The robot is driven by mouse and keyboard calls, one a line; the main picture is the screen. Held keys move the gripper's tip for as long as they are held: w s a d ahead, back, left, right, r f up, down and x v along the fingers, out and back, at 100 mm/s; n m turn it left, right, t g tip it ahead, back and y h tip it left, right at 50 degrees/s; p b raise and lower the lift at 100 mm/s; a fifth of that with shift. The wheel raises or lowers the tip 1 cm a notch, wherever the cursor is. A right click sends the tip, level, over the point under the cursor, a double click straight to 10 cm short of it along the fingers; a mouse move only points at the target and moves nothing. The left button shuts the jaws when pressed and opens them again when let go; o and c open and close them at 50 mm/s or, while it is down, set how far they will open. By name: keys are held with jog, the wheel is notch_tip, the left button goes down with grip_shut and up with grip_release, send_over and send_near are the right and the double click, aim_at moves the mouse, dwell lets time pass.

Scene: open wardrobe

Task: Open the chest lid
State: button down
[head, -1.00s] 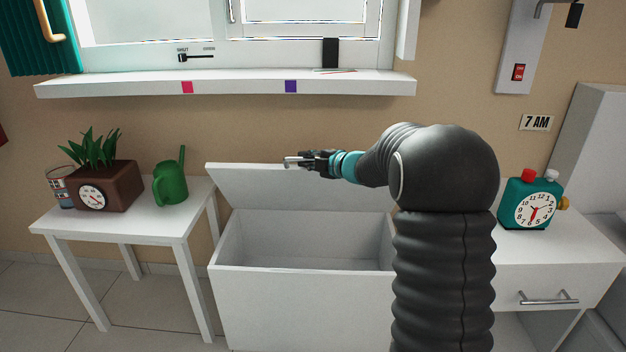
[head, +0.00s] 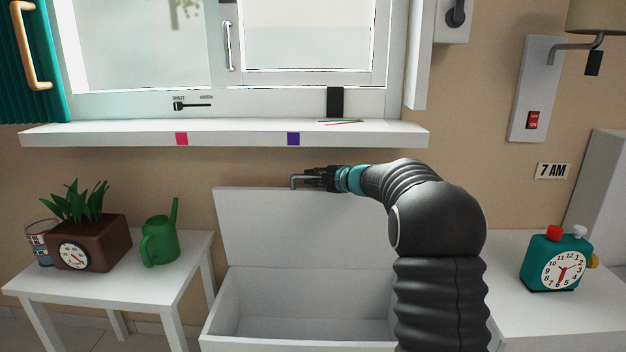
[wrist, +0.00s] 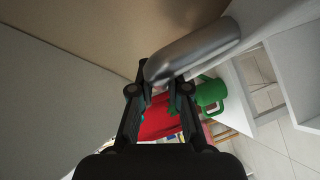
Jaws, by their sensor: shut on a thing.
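The white chest (head: 230,322) stands open between a side table and a drawer unit, and its inside shows. Its lid (head: 290,235) stands up steeply at the back, close to the wall. A metal bar handle (wrist: 200,48) is on the lid, and it also shows at the lid's top edge in the head view (head: 296,181). My gripper (head: 310,179) is at this top edge, reaching in from the right. In the wrist view my gripper's fingers (wrist: 160,90) are shut on the handle. My arm hides the right part of the lid and chest.
A window sill (head: 230,134) juts out above the lid. At left, a white table (head: 185,262) holds a plant pot with a dial (head: 105,240) and a green watering can (head: 160,240). At right, a teal alarm clock (head: 556,262) sits on a white top.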

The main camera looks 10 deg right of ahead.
jog(key=shift+a+r, duration=0.1)
jog(key=shift+r, duration=0.1)
jog(key=c, duration=1.2)
grip_release()
jog(key=shift+a, duration=0.1)
jog(key=shift+o, duration=0.3)
jog(key=shift+f, duration=0.1)
jog(key=shift+d, duration=0.2)
jog(key=v, duration=1.2)
